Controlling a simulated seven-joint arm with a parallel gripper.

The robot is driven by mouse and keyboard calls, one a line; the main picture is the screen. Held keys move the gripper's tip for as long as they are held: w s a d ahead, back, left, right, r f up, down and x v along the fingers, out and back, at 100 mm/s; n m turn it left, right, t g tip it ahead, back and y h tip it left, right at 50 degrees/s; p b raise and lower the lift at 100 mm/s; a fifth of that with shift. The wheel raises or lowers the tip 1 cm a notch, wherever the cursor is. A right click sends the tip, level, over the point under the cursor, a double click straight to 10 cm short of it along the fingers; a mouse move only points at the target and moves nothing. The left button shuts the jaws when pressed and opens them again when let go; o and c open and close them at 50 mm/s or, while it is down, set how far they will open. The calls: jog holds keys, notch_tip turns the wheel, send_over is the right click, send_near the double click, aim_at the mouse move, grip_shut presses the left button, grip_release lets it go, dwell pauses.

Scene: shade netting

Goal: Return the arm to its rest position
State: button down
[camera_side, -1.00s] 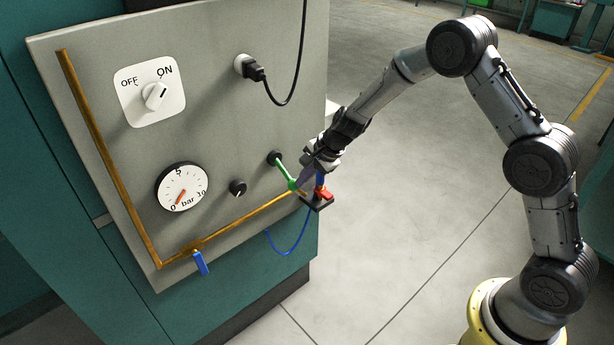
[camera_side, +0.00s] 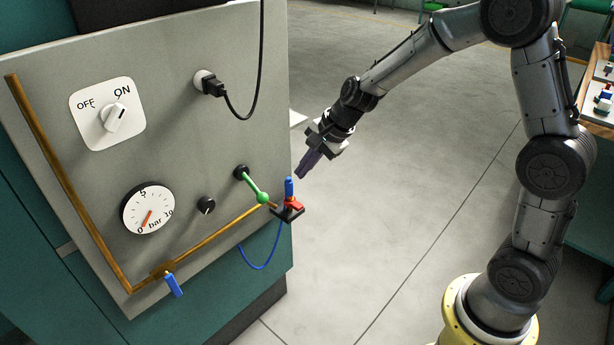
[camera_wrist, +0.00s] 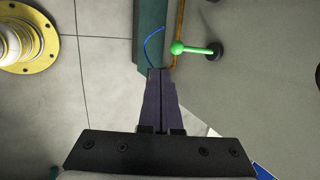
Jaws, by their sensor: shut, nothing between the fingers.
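My gripper (camera_side: 305,170) is in free air to the right of the grey panel (camera_side: 100,60). Its purple fingers are closed together with nothing between them, and they show together in the wrist view (camera_wrist: 160,75). The green lever (camera_side: 254,187) on the panel is left of the fingertips and apart from them; it shows in the wrist view too (camera_wrist: 192,47). A small black holder (camera_side: 289,214) with a red part and an upright blue piece (camera_side: 289,188) sits at the panel's lower right edge, below and left of the fingers.
Open floor (camera_side: 400,170) lies to the right.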

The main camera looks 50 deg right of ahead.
jog(key=s+a+r+n+t, duration=0.3)
jog(key=s+r+n, duration=0.3)
jog(key=s+r, duration=0.85)
jog(key=s+d+f+n+g+h, duration=0.1)
jog(key=s+n, duration=0.4)
jog(key=s, duration=0.2)
jog(key=s+d+f+n+g+h, duration=0.1)
jog(key=s+d+f+n, duration=0.1)
jog(key=s+n, duration=0.4)
jog(key=shift+s+d+f+g, duration=0.2)
jog(key=shift+s+d+g, duration=0.15)
jog(key=shift+s, duration=0.65)
